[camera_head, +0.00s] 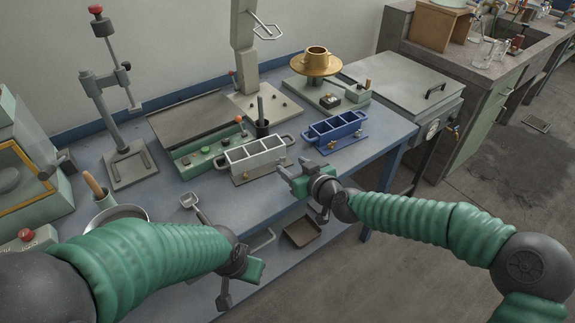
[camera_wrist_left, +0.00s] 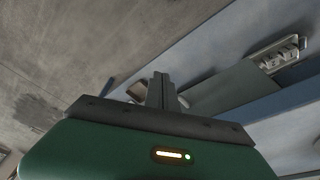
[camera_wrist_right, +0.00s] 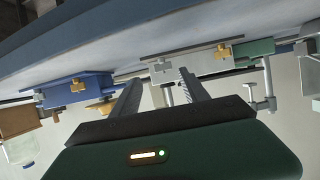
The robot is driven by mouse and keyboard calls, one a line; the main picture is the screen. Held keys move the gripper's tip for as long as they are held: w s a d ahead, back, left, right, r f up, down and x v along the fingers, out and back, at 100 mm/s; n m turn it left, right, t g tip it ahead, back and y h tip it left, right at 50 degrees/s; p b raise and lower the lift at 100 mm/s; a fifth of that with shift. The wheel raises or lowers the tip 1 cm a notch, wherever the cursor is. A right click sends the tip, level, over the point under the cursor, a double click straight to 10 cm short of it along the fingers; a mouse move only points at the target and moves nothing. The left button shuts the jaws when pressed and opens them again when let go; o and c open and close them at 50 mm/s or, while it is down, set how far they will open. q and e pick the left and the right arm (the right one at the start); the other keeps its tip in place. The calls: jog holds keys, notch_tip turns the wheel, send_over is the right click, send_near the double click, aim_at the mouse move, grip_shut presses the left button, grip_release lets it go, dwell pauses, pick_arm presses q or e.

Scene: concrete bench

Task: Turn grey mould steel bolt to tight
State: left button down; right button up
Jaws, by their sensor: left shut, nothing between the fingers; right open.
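The grey mould (camera_head: 255,160) stands near the front edge of the bench, with open compartments on top. Its grey steel bolt (camera_wrist_right: 160,67) sits on its front side in the right wrist view, and a brass bolt (camera_wrist_right: 222,50) sits farther along. My right gripper (camera_head: 290,177) is open in front of the mould's right end. In the right wrist view the bolt shows beyond and between the fingertips (camera_wrist_right: 158,88), apart from them. My left gripper (camera_head: 252,270) is shut and empty, low by the bench's front edge.
A blue mould (camera_head: 337,130) with brass bolts stands right of the grey one. A green control strip (camera_head: 205,157) lies behind the grey mould. A small scoop (camera_head: 189,201) and a pan (camera_head: 115,214) are left. A brown tray (camera_head: 302,232) lies below the bench top.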

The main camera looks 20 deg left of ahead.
aim_at(281, 160)
jog(key=x, duration=0.4)
jog(key=shift+a, duration=0.3)
jog(key=shift+w+a+f, duration=0.1)
jog(key=shift+a+f, duration=0.05)
jog(key=shift+a, duration=0.2)
jog(key=shift+d, duration=0.3)
jog(key=c, duration=0.3)
jog(key=shift+a, duration=0.1)
grip_shut()
